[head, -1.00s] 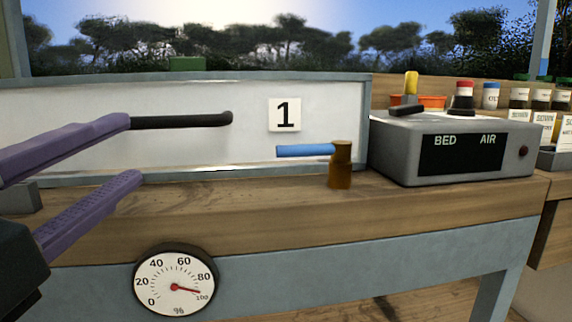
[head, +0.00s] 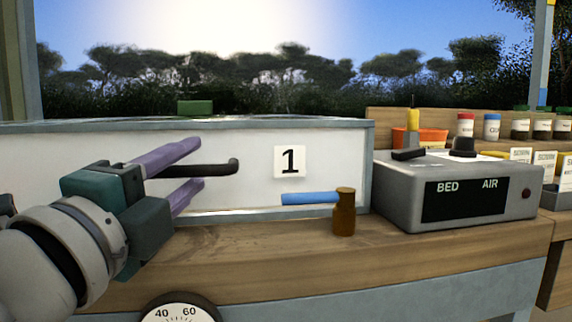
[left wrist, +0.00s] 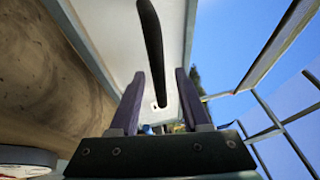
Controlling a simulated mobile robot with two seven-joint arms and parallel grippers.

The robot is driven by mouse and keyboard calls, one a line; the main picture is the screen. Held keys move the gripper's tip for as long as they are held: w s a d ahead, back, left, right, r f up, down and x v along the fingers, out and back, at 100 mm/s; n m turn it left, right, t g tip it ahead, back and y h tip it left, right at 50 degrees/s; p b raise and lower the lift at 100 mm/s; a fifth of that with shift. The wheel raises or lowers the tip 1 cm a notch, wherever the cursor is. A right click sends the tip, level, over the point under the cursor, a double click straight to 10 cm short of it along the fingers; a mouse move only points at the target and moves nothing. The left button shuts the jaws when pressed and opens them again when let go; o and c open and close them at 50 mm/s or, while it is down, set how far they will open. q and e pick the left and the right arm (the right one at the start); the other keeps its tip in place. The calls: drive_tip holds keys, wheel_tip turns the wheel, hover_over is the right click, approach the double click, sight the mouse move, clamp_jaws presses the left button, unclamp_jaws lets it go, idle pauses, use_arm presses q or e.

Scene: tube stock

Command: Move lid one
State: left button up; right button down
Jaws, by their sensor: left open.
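A long white box front (head: 330,170) carries a card marked 1 (head: 289,161). A black handle (head: 215,169) with a bent right end runs along it. A thin grey-blue edge (head: 260,125) runs along the box top; I cannot tell where the lid parts from the box. My left gripper (head: 201,162) is open, its purple fingers above and below the handle in the head view. In the left wrist view the dark handle (left wrist: 153,50) passes between the open fingers (left wrist: 158,75), with gaps on both sides. My right gripper is not in view.
A blue lever on a brown post (head: 344,212) stands before the box. A grey control unit (head: 455,195) marked BED and AIR is to the right, with bottles and jars (head: 520,128) behind. A dial (head: 180,310) is below the wooden ledge (head: 270,250), whose middle is clear.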

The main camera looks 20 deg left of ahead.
use_arm(q)
clamp_jaws()
idle(0.3)
idle(1.1)
